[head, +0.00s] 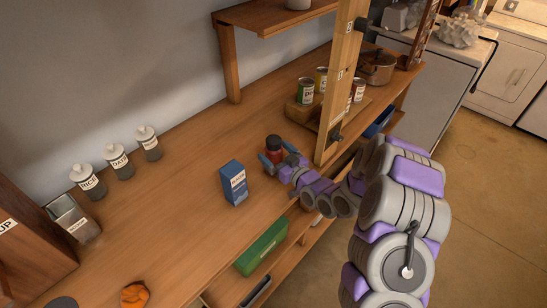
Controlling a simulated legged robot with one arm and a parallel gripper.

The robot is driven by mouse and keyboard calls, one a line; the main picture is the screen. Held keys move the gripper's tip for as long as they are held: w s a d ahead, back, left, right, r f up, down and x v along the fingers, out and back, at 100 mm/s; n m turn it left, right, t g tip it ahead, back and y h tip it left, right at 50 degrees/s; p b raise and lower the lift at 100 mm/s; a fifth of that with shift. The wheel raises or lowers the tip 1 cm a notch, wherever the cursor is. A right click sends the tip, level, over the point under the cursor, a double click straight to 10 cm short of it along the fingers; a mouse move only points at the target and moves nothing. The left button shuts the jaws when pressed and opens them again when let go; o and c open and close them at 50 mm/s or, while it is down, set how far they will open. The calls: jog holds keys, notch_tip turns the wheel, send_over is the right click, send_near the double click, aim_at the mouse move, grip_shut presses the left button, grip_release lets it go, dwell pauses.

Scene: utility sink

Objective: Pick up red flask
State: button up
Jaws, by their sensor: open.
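My purple and grey arm reaches in from the right. The lower part of the flask is partly hidden by the fingers, and I cannot tell whether they touch it.
A blue box (233,184) stands just left of my gripper. A wooden post (338,90) rises close on the right, with several cans (306,92) behind it. Labelled jars (117,160) stand along the wall. The counter between jars and box is clear.

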aim_at(271, 139)
jog(key=shift+x, duration=1.8)
jog(key=shift+w+d, duration=0.1)
jog(key=c, duration=1.3)
jog(key=shift+r, duration=0.6)
notch_tip(271, 139, up, 2)
jog(key=shift+r, duration=0.1)
jog(key=s+p, duration=0.4)
jog(key=s, duration=0.1)
jog(key=s+d+r+p, duration=0.1)
jog(key=s+p, duration=0.3)
jog(key=s, duration=0.1)
jog(key=s+d+p, duration=0.1)
jog(key=s+p, duration=0.3)
jog(key=s, duration=0.1)
jog(key=shift+s+r, duration=0.3)
jog(key=shift+s, duration=0.1)
